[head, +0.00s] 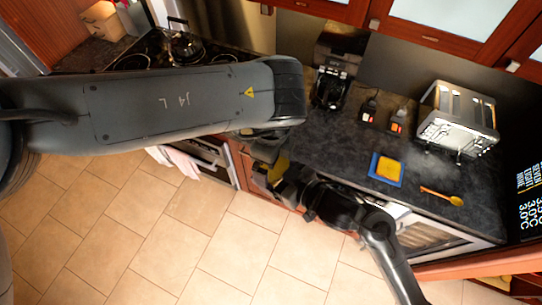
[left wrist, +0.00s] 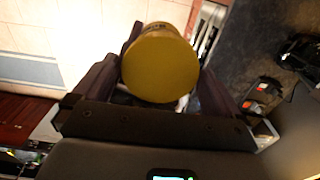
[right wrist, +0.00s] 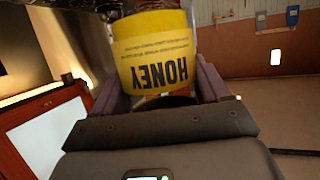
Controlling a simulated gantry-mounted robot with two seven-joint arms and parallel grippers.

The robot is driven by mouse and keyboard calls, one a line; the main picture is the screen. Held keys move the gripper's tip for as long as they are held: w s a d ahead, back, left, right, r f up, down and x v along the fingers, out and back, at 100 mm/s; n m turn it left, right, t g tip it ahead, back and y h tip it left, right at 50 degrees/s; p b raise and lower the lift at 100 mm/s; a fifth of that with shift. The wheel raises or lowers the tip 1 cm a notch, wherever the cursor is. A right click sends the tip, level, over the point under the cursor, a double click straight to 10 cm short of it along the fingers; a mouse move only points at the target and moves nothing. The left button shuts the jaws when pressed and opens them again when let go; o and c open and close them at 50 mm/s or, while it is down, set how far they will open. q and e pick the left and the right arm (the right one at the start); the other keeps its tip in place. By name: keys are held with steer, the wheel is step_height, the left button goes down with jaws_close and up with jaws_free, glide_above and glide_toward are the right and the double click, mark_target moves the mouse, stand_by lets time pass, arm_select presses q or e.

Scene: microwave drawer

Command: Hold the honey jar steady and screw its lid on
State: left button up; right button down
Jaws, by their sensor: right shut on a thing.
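The yellow honey jar (head: 279,168) is held in the air between my two grippers, in front of the counter. In the right wrist view, my right gripper (right wrist: 160,88) is shut on the honey jar (right wrist: 155,48), whose HONEY label reads upside down there. In the left wrist view, a round yellow end face (left wrist: 160,66) lies between the spread fingers of my left gripper (left wrist: 164,75). I cannot tell whether this face is the lid or the jar's base, nor whether the fingers touch it. In the head view my left arm partly hides the left gripper.
The counter holds a toaster (head: 457,117), a coffee machine (head: 334,80), a blue-edged tray with a yellow top (head: 387,168) and a yellow spoon (head: 442,196). A kettle (head: 182,42) stands on the stove at the back left. The tiled floor (head: 150,230) below is clear.

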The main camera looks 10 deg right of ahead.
arm_select(q)
steer(key=c, duration=0.8)
steer(key=m, duration=0.4)
steer(key=shift+m, duration=0.3)
steer(key=shift+c, duration=0.2)
steer(key=m, duration=0.5)
steer(key=o, duration=0.9)
steer(key=shift+o, duration=0.2)
steer(key=shift+r, duration=0.1)
